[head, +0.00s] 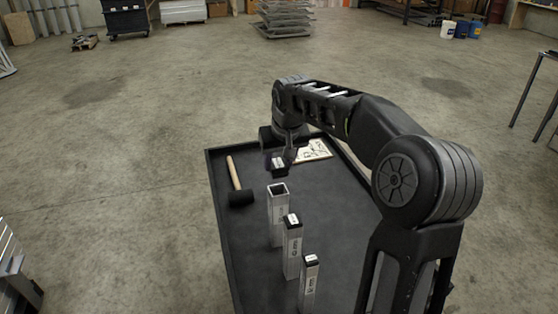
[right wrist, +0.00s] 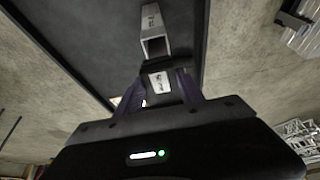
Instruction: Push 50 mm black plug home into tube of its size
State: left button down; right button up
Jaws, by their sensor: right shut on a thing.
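My right gripper (head: 279,160) is shut on a black plug (head: 278,169) with a white label on top. In the right wrist view the plug (right wrist: 159,84) sits between the two fingers of the right gripper (right wrist: 162,88). An upright square aluminium tube (head: 277,220) with an open top stands nearest to the plug. The plug shows apart from this tube, just past its mouth in the head view; its exact height over the rim is hard to tell. The open tube also shows in the right wrist view (right wrist: 153,28). My left gripper is not in view.
Two more tubes, a middle one (head: 292,255) and a front one (head: 309,288), have black tops with white labels. A mallet (head: 238,185) lies at the left on the dark table (head: 245,245). A white printed sheet (head: 315,150) lies at the far edge.

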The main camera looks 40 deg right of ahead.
aim_at(280, 175)
jog(key=shift+f+b, duration=2.55)
jog(key=shift+f, duration=0.75)
jog(key=o, duration=1.4)
jog(key=shift+r, duration=0.1)
jog(key=p+v, duration=0.3)
jog(key=v, duration=0.4)
jog(key=shift+s+a+r+p, duration=0.15)
jog(key=shift+r+p, duration=0.15)
jog(key=shift+p, duration=0.05)
jog(key=shift+f, duration=0.1)
